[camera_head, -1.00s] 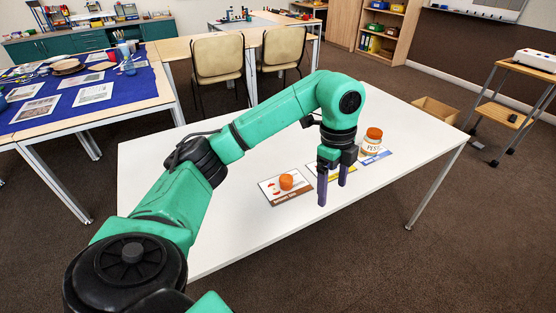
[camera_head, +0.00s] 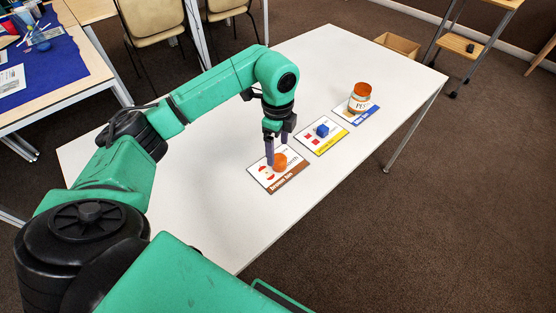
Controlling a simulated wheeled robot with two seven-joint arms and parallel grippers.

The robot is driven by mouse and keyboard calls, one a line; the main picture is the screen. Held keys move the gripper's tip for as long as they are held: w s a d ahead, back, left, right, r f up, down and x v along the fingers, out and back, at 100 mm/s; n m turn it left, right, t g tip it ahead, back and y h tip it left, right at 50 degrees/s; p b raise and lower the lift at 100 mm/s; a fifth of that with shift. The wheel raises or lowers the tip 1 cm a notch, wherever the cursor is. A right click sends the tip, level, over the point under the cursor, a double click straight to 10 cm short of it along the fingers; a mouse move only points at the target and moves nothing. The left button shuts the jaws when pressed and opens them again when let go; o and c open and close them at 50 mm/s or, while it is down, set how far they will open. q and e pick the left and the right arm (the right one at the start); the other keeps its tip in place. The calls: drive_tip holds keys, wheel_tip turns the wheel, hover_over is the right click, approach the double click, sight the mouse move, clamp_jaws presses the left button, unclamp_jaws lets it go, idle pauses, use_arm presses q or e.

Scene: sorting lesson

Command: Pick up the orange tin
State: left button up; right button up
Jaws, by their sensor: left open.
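The orange tin (camera_head: 281,162), small and round, sits on a white card with a brown strip (camera_head: 287,181) lettered "brown bin". My left gripper (camera_head: 277,154) points down just above and at the far left of the tin, its two purple-grey fingers apart. One fingertip reaches close to the tin's left edge; I cannot tell whether it touches. Nothing shows between the fingers clearly. My right gripper is out of view.
A labelled jar with an orange lid (camera_head: 361,96) stands on a blue-striped card (camera_head: 366,115). The rest of the white table (camera_head: 215,195) is clear. A cardboard box (camera_head: 398,44) is on the floor behind.

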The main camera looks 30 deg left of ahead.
sight(279, 158)
use_arm(q)
drive_tip(key=f, duration=0.4)
drive_tip(key=shift+d+f+p, duration=0.25)
drive_tip(key=shift+p, duration=0.15)
drive_tip(key=shift+f, duration=0.3)
clamp_jaws()
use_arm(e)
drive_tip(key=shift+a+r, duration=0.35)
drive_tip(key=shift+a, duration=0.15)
use_arm(q)
drive_tip(key=shift+r, duration=0.15)
